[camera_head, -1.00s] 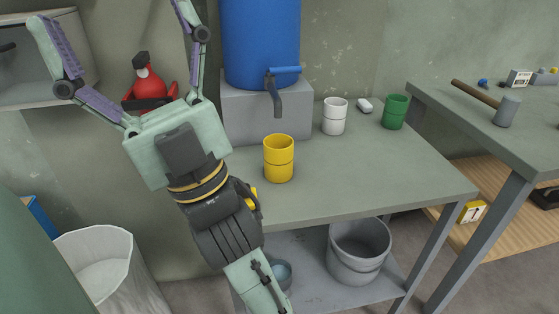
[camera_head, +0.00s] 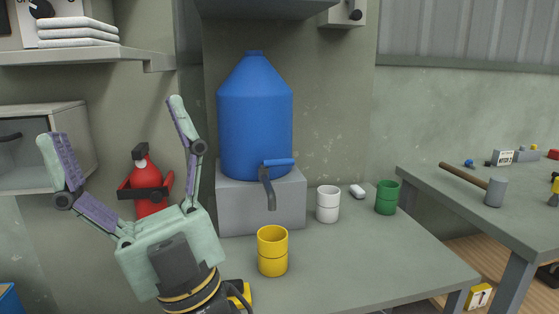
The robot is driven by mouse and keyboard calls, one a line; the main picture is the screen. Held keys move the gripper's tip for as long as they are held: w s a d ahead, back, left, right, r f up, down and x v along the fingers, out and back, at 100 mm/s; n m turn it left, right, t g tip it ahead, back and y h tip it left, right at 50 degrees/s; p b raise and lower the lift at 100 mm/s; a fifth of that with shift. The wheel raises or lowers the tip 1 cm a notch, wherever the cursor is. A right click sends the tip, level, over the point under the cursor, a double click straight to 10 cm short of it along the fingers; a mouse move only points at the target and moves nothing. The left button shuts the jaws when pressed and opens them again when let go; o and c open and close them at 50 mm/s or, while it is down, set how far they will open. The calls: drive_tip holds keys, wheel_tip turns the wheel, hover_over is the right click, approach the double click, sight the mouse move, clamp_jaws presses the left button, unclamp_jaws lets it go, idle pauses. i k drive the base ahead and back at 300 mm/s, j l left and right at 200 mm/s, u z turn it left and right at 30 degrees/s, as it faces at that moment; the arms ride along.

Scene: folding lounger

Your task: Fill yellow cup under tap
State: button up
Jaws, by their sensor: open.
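The yellow cup (camera_head: 273,251) stands upright on the grey-green table (camera_head: 370,262), in front of the grey block. The tap (camera_head: 269,180) has a blue handle and a dark spout pointing down. It sits low on the front of the blue water container (camera_head: 254,115), above and behind the cup. My gripper (camera_head: 113,128) is at the left with its two fingers spread wide and pointing up. It is empty and apart from the cup, which is to its right. The inside of the cup is mostly hidden.
A white cup (camera_head: 328,204), a green cup (camera_head: 387,197) and a small white object (camera_head: 357,191) stand right of the grey block (camera_head: 262,207). A red extinguisher (camera_head: 147,188) is behind my gripper. A second table holds a hammer (camera_head: 494,191). The table's front right is clear.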

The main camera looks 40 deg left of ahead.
sight(285, 162)
drive_tip(key=i+l+u, duration=0.6)
drive_tip(key=i+l, duration=0.2)
